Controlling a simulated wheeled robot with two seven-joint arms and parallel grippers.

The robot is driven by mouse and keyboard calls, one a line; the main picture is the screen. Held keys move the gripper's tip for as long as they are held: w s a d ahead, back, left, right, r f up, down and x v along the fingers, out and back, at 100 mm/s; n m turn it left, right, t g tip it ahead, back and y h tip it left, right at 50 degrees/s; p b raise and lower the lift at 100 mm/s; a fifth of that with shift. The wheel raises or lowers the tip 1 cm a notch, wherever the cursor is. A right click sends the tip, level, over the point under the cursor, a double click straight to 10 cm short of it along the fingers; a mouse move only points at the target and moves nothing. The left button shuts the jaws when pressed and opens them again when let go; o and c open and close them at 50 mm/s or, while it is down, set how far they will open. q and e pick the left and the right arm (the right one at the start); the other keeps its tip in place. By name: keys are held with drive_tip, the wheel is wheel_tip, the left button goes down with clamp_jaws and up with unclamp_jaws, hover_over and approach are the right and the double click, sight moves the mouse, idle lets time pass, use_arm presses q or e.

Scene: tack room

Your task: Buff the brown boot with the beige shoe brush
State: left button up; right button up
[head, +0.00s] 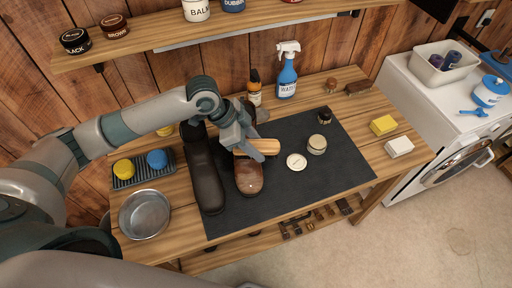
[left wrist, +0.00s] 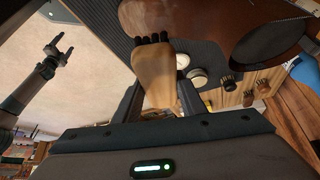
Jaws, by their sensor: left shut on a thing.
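My left gripper (head: 246,148) is shut on the beige shoe brush (head: 264,146), which also shows in the left wrist view (left wrist: 153,72) with its dark bristles toward the boot. The brown boot (head: 249,180) stands on the dark mat (head: 300,195), its toe toward the front edge. The brush is at the boot's upper part, partly hiding it. In the left wrist view the boot (left wrist: 185,18) is right by the bristles; I cannot tell whether they touch. My right gripper (left wrist: 58,47) shows only in the left wrist view, open and empty, away from the bench.
A dark boot (head: 204,172) stands just left of the brown one. The mat's front right is clear.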

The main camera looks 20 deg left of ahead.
use_arm(q)
drive_tip(key=shift+w, duration=0.1)
drive_tip(key=shift+r, duration=0.45)
wheel_tip(320, 180, up, 6)
drive_tip(key=shift+f, duration=0.1)
drive_tip(key=shift+r, duration=0.65)
use_arm(e)
drive_tip(key=shift+w+a, duration=0.1)
